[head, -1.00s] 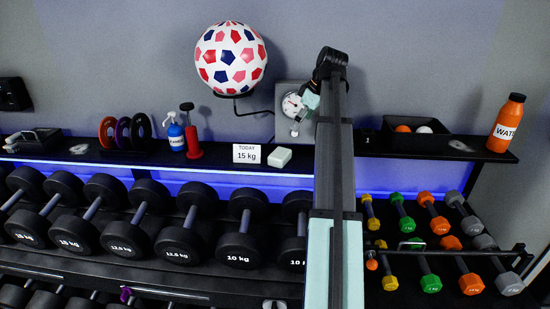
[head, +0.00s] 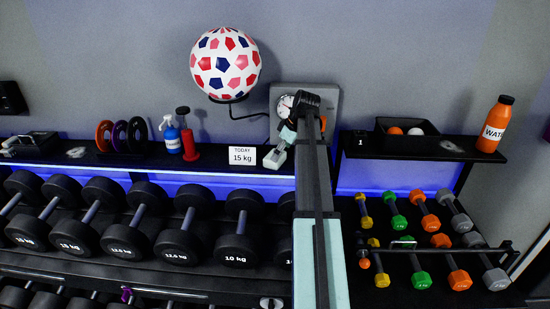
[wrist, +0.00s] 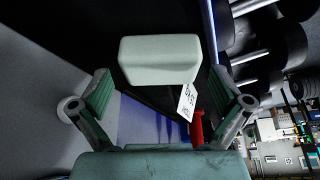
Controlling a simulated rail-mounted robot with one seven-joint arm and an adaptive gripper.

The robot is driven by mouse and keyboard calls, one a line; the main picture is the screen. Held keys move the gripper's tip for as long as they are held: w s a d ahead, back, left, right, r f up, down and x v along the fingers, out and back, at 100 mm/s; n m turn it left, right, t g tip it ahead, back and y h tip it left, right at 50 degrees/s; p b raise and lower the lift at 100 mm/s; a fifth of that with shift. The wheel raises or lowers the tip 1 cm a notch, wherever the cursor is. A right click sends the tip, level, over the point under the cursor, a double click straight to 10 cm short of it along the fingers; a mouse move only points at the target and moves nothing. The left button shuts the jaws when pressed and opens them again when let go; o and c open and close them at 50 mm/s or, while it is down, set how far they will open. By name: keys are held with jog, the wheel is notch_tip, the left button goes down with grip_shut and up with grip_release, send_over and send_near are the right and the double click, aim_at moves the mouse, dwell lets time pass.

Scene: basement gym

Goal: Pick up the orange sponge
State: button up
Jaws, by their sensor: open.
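I cannot make out an orange sponge in either view. A pale, whitish-green block (head: 274,159) lies on the black shelf, right of the 15 kg sign. My gripper (head: 285,143) is right above this block in the head view. In the wrist view my open gripper (wrist: 160,76) has one finger to each side of the pale block (wrist: 158,62), with clear gaps. Nothing is held. I cannot tell how far the fingertips are above the shelf.
The sign (head: 242,155) stands close left of the block. A red pump (head: 188,145) and a blue bottle (head: 171,137) stand farther left. A gauge panel (head: 325,98) is behind my arm. Dumbbells (head: 240,239) fill the rack below. A black tray (head: 407,146) and an orange bottle (head: 495,124) are right.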

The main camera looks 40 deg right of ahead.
jog(key=shift+p+x, duration=0.45)
jog(key=shift+x, duration=1.25)
jog(key=c, duration=0.7)
jog(key=shift+r, duration=0.15)
